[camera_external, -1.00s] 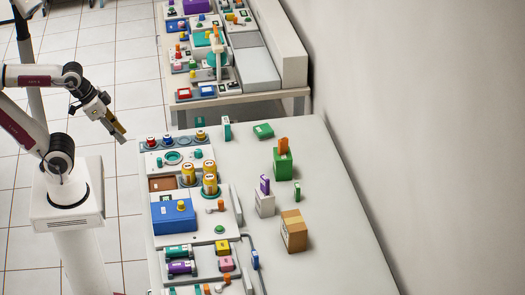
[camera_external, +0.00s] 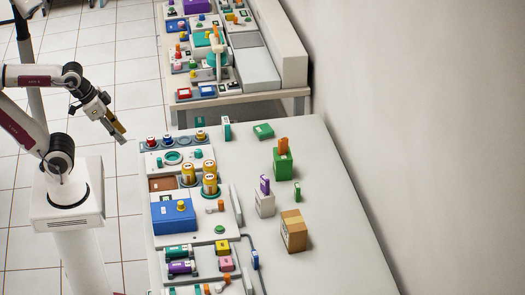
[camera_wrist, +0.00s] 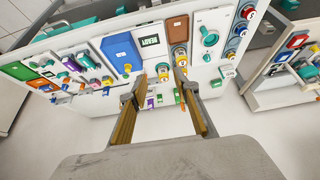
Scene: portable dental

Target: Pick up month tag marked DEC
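No lettering reading DEC is legible in either view, so I cannot tell which tag it is. Small upright tags stand on the table: a teal and white one (camera_external: 227,128) at the far end, a purple one (camera_external: 264,185) on a white box, an orange one (camera_external: 283,145) on a green box, and a green one (camera_external: 297,192). A white-faced tag with tiny marks (camera_wrist: 228,72) shows beside the panel in the wrist view. My gripper (camera_external: 121,137) hangs left of the table's far-left corner, apart from everything. In the wrist view its fingers (camera_wrist: 160,80) are spread and empty.
A panel of modules lines the table's left side, with yellow cylinders (camera_external: 210,184), a blue box (camera_external: 174,216) and a row of knobs (camera_external: 167,139). A cardboard box (camera_external: 294,231) stands mid-table. The right side is clear. A second cluttered table (camera_external: 240,101) stands behind.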

